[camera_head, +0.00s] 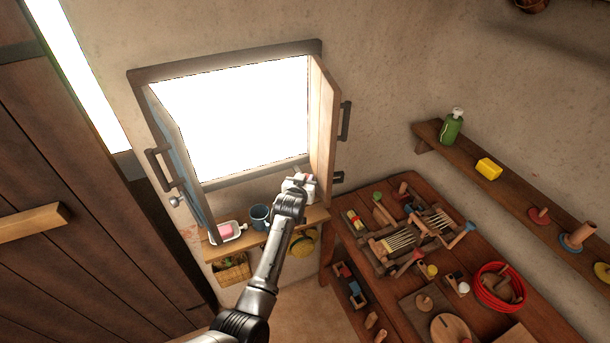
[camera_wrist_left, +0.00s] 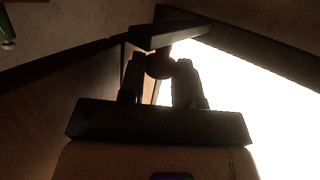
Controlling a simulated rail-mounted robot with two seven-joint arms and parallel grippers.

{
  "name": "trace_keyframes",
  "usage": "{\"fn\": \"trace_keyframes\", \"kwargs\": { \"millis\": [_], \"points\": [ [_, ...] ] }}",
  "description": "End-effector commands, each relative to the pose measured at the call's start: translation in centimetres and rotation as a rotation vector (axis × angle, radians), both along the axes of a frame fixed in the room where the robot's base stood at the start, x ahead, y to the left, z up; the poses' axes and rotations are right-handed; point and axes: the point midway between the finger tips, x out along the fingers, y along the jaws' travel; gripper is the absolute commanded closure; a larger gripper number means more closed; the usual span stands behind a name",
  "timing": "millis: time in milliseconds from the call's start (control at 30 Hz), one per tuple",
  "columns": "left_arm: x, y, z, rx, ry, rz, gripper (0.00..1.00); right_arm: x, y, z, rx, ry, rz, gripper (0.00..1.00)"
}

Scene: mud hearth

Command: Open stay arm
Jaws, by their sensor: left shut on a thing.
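The window (camera_head: 240,115) has its left shutter (camera_head: 180,165) and right shutter (camera_head: 322,125) swung open. My left gripper (camera_head: 300,186) is at the lower right corner of the opening, near the foot of the right shutter. In the left wrist view my gripper (camera_wrist_left: 160,80) is shut on a dark round knob (camera_wrist_left: 160,65), which shows between the two fingers. A dark bar (camera_wrist_left: 168,36) lies just beyond the knob. I cannot tell for sure that knob and bar are the stay arm. The gripper hides this part in the head view. My right gripper is not in view.
A sill shelf (camera_head: 250,238) below holds a soap dish (camera_head: 239,236) and a blue mug (camera_head: 260,217). A crowded workbench (camera_head: 385,265) stands at right, under a wall shelf (camera_head: 520,200). The right shutter's handle (camera_head: 345,121) juts out.

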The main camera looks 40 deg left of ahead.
Motion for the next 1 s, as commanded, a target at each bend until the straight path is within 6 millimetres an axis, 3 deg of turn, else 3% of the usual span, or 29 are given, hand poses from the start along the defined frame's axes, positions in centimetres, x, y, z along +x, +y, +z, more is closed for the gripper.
{"fn": "trace_keyframes", "kwargs": {
  "millis": [33, 133, 567, 600, 700, 1000],
  "points": [
    [0.03, 0.14, 0.71, -0.016, 0.013, 0.0, 1.0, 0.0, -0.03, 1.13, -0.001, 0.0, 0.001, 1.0],
    [0.07, 0.24, 0.83, -0.044, 0.026, 0.0, 1.0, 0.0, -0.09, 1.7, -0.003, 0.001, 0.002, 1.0],
    [0.09, 0.25, 0.62, -0.059, 0.033, 0.0, 1.0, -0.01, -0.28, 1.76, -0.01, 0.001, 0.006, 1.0],
    [0.09, 0.26, 0.63, -0.059, 0.033, 0.0, 0.66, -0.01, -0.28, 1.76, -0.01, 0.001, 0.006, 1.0],
    [0.09, 0.25, 0.63, -0.059, 0.033, 0.0, 0.58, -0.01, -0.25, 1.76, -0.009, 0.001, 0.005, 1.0],
    [-0.14, 0.14, 0.72, -0.059, 0.032, 0.0, 0.58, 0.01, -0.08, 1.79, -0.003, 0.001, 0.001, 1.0]
  ]
}}
